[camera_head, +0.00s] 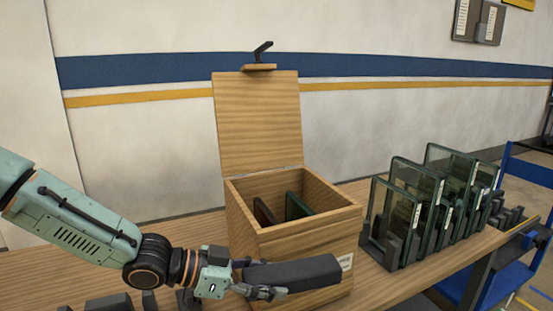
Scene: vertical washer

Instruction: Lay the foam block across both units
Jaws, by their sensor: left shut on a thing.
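The foam block is a long dark grey bar (298,272), held roughly level in front of the wooden crate's near face. My left gripper (262,291) comes in from the left and is shut on the block's left end. Inside the open wooden crate (308,251), two upright dark panels, likely the units, stand side by side: a brown one (264,212) and a green-edged one (297,207). Their lower parts are hidden by the crate walls. The block is outside the crate, below its rim. My right gripper is not in view.
The crate's hinged lid (258,122) stands open at the back, with a dark latch on top. To the right, several glass panels (445,195) stand in dark holders on the wooden table (385,288). A blue frame (522,250) stands beyond the table's right edge.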

